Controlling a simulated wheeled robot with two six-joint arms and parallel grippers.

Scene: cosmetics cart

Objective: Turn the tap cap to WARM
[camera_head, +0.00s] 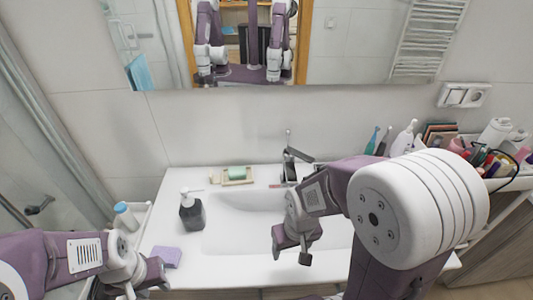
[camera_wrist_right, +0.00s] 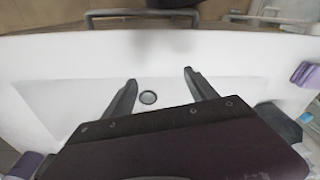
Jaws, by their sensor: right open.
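The tap (camera_head: 289,168) stands at the back of the white washbasin, left of my right arm. Its dark cap (camera_head: 298,154) is a flat lever on top, pointing to the right; any WARM marking is too small to read. My right gripper (camera_head: 291,259) hangs over the basin in front of the tap, apart from it. In the right wrist view its two fingers (camera_wrist_right: 160,77) are spread and empty, with the basin drain (camera_wrist_right: 148,97) below them; the tap is out of that view. My left gripper (camera_head: 145,288) is low at the front left, its jaws unclear.
A soap dispenser (camera_head: 192,213) stands left of the basin (camera_head: 232,236), with a purple sponge (camera_head: 166,257) nearer the front. A soap dish (camera_head: 237,177) lies left of the tap. Toothbrushes (camera_head: 372,139), a white bottle (camera_head: 404,138) and cosmetics (camera_head: 486,156) crowd the right side.

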